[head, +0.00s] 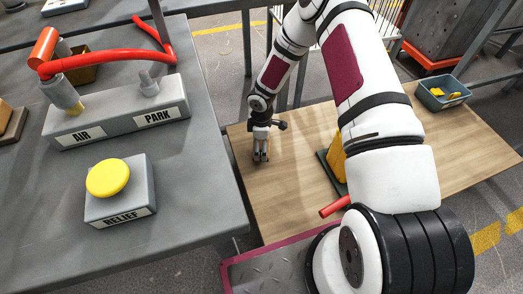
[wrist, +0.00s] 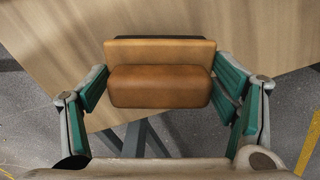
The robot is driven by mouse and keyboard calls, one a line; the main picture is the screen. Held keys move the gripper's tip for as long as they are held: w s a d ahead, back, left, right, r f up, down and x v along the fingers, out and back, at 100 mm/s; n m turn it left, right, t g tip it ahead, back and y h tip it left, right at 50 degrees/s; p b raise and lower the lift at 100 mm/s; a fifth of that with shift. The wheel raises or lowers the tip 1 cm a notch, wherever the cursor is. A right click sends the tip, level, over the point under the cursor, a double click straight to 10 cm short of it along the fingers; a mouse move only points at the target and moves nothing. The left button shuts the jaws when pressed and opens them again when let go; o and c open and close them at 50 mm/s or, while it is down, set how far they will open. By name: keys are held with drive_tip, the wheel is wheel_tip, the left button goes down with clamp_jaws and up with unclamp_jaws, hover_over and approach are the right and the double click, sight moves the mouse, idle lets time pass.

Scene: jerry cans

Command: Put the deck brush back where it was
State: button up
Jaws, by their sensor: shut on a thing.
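The deck brush (wrist: 160,88) shows in the wrist view as a brown block with a paler top strip and a dark strip along its far edge. It sits between the green-padded fingers of my gripper (head: 261,158), which is shut on it. In the head view my gripper points down at the left part of the wooden table (head: 285,195), and the brush is barely visible between the fingers. I cannot tell whether the brush touches the table. The wooden top also shows behind the brush in the wrist view.
A yellow object (head: 337,158) on a dark green base stands right of my gripper, partly hidden by my arm. A red cylinder (head: 335,207) is nearer. A blue-grey bin (head: 443,93) stands at the back right. A grey bench with a yellow button (head: 108,179) is left.

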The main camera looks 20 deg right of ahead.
wheel_tip(320, 180, down, 3)
drive_tip(key=shift+f+b, duration=0.1)
drive_tip(key=shift+b, duration=0.5)
drive_tip(key=o, duration=1.2)
wheel_tip(320, 180, up, 12)
drive_tip(key=p, duration=0.4)
drive_tip(key=shift+r+p, duration=0.25)
drive_tip(key=shift+p, duration=0.05)
